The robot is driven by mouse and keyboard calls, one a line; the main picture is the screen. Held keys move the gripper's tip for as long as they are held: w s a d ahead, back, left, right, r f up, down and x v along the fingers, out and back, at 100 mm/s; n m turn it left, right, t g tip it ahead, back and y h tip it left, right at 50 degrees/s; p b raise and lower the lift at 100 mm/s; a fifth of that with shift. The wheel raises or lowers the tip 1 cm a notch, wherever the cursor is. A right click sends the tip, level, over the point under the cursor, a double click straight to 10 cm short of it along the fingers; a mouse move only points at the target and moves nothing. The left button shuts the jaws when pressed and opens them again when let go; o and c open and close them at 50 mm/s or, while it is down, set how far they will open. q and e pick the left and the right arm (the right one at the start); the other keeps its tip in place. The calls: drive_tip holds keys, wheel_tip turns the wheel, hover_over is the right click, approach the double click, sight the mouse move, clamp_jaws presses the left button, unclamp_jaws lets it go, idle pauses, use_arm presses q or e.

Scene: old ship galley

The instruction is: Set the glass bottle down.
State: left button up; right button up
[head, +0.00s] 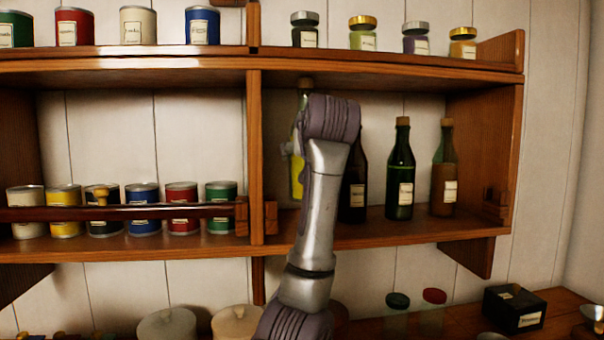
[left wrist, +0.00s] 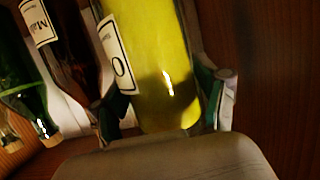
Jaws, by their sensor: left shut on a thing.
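The glass bottle (head: 297,180) holds yellow liquid and stands roughly upright in the right shelf bay, partly hidden behind my left arm. Its top shows just above the arm, and its lower end appears slightly above the shelf board. In the left wrist view the yellow bottle (left wrist: 172,45), with a white label, is between the fingers of my left gripper (left wrist: 166,106), which is shut on it. In the head view my left gripper is mostly hidden by its own arm. My right gripper is not in view.
The middle shelf (head: 350,236) also holds a dark bottle (head: 354,190), a green bottle (head: 401,170) and a brown one (head: 444,175), right of the held bottle. A wooden divider (head: 255,150) is close on its left. Tins with a rail (head: 125,211) fill the left bay.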

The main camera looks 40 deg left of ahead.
use_arm(q)
drive_tip(key=w+a+p, duration=0.2)
drive_tip(key=w+a, duration=0.2)
drive_tip(key=a, duration=0.1)
wheel_tip(320, 180, down, 7)
drive_tip(key=p, duration=0.1)
drive_tip(key=shift+s, duration=0.15)
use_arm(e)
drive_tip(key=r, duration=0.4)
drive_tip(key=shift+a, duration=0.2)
use_arm(q)
drive_tip(key=shift+d, duration=0.15)
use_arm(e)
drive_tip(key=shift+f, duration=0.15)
use_arm(q)
drive_tip(key=o, duration=1.8)
drive_tip(key=shift+f, duration=0.1)
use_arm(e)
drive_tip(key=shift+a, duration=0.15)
